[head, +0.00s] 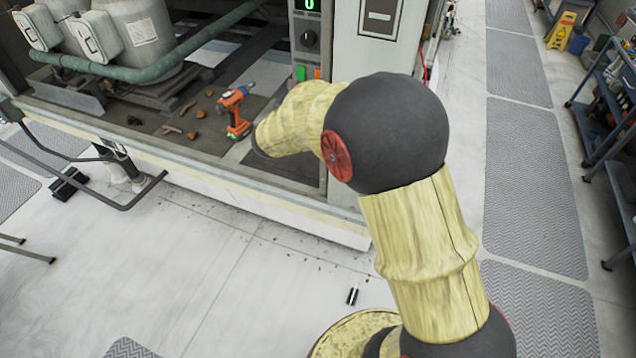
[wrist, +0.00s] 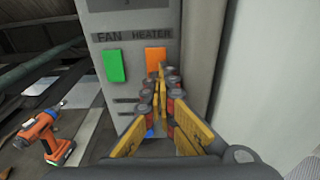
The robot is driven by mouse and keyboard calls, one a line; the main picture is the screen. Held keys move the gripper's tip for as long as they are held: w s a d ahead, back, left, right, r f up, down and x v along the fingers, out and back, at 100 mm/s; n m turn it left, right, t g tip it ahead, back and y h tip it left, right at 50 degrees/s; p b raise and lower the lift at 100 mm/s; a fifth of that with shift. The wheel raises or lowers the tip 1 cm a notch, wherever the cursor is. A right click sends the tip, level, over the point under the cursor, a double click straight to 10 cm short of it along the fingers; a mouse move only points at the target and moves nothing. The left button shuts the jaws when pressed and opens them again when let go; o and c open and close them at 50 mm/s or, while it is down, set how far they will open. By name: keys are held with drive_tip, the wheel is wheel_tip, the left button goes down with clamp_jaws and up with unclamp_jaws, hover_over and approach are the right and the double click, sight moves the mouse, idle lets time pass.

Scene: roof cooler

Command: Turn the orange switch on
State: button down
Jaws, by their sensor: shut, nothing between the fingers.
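The orange switch (wrist: 154,57) is on a grey panel (wrist: 105,27) under the label HEATER, in the wrist view. A green switch (wrist: 113,66) is to its left under the label FAN. My gripper (wrist: 167,73) is shut and empty, its fingertips at the lower right of the orange switch and covering part of it. I cannot tell whether they touch it. In the head view the orange switch (head: 317,73) and green switch (head: 301,73) show small below a black knob (head: 310,39); my arm hides the gripper there.
An orange drill (head: 234,111) stands on the cabinet floor left of the panel; it also shows in the wrist view (wrist: 43,136). A pipe (head: 150,71) and tank (head: 140,30) fill the cabinet's left.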

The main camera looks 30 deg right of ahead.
drive_tip(key=v, duration=1.5)
drive_tip(key=s+a+f+m+g+y+b, duration=0.1)
drive_tip(key=s+f+m+g+y, duration=0.4)
drive_tip(key=s+f+m, duration=0.8)
drive_tip(key=shift+s+a+f+m+g+b, duration=0.35)
drive_tip(key=shift+s+g+b, duration=0.5)
drive_tip(key=shift+g, duration=0.45)
drive_tip(key=shift+s, duration=0.1)
